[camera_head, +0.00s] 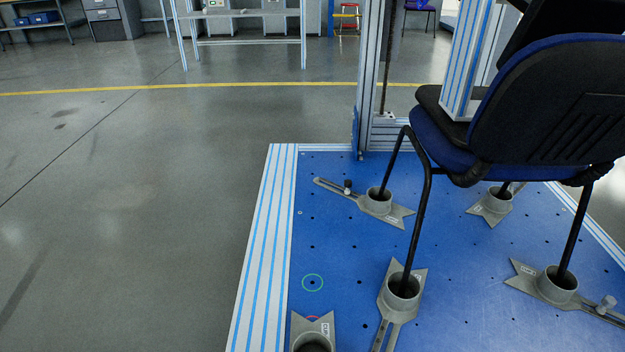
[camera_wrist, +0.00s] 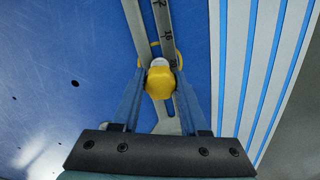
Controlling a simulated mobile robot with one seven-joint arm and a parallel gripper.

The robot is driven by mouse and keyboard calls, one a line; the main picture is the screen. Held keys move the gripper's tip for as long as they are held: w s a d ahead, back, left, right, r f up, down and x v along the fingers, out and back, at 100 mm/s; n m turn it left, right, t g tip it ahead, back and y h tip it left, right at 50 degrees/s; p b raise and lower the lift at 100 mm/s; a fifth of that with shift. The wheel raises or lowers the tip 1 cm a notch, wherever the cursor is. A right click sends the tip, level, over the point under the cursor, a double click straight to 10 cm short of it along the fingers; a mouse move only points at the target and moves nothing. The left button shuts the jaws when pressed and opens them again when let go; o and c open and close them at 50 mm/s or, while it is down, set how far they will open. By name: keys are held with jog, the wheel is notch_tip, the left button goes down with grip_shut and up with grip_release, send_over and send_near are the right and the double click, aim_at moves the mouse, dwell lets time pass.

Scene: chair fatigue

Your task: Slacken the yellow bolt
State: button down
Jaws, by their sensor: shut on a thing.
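The yellow bolt (camera_wrist: 160,84) shows in the middle of the wrist view, with a pale top. It sits on a grey slotted bar (camera_wrist: 168,28) with number marks, lying on the blue plate (camera_wrist: 60,60). A thin yellow-orange ring shows partly around the bar behind the bolt. My gripper (camera_wrist: 160,80) has its two blue fingers on either side of the bolt and is shut on it. In the head view neither my gripper nor the yellow bolt is visible.
A blue office chair (camera_head: 550,105) stands on the plate, its legs in grey cup clamps (camera_head: 402,286). A dark-knobbed bolt (camera_head: 347,186) sits on another slotted arm. Striped aluminium profile (camera_head: 262,250) edges the plate; open floor lies left.

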jog(key=n, duration=0.3)
jog(key=shift+n+p, duration=0.3)
jog(key=shift+p, duration=0.1)
jog(key=shift+r+n+p, duration=0.1)
jog(key=shift+n+p, duration=0.25)
jog(key=shift+n, duration=1.65)
jog(key=n+p, duration=0.1)
jog(key=n, duration=0.3)
jog(key=shift+c, duration=2.2)
grip_release()
